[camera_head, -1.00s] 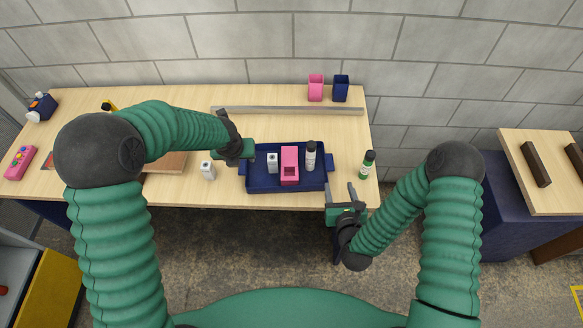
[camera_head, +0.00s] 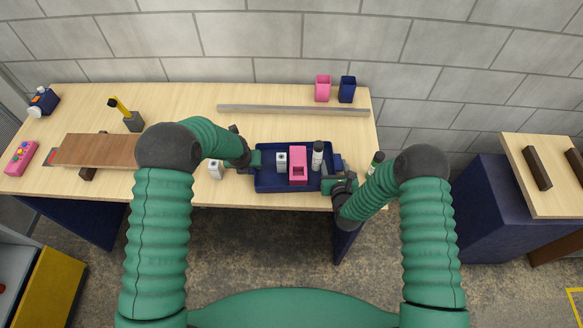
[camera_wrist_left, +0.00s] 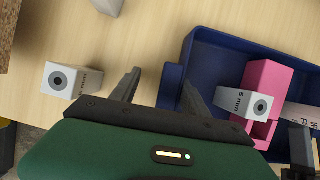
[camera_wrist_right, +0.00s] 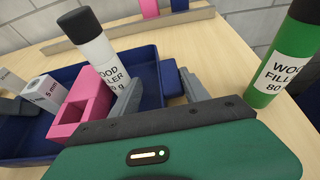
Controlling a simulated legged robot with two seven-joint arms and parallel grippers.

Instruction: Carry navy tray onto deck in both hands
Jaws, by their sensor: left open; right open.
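The navy tray (camera_head: 292,188) lies on the wooden table and holds a pink holder (camera_head: 298,168), a white box (camera_head: 281,160) and a black-capped white bottle (camera_head: 317,157). My left gripper (camera_head: 253,160) is open at the tray's left end. In the left wrist view its fingers (camera_wrist_left: 160,88) stand either side of the tray's left handle (camera_wrist_left: 171,84). My right gripper (camera_head: 338,175) is open at the right end; in the right wrist view its fingers (camera_wrist_right: 158,92) straddle the right handle (camera_wrist_right: 170,78). A pale-topped navy stand at right, perhaps the deck (camera_head: 560,190), bears two dark bars.
A green bottle (camera_wrist_right: 265,85) stands close to my right gripper. A white box (camera_head: 215,170) stands left of the tray. A grey rail (camera_head: 290,110) runs behind it, with pink (camera_head: 322,88) and navy (camera_head: 347,90) cups beyond. A floor gap separates table and stand.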

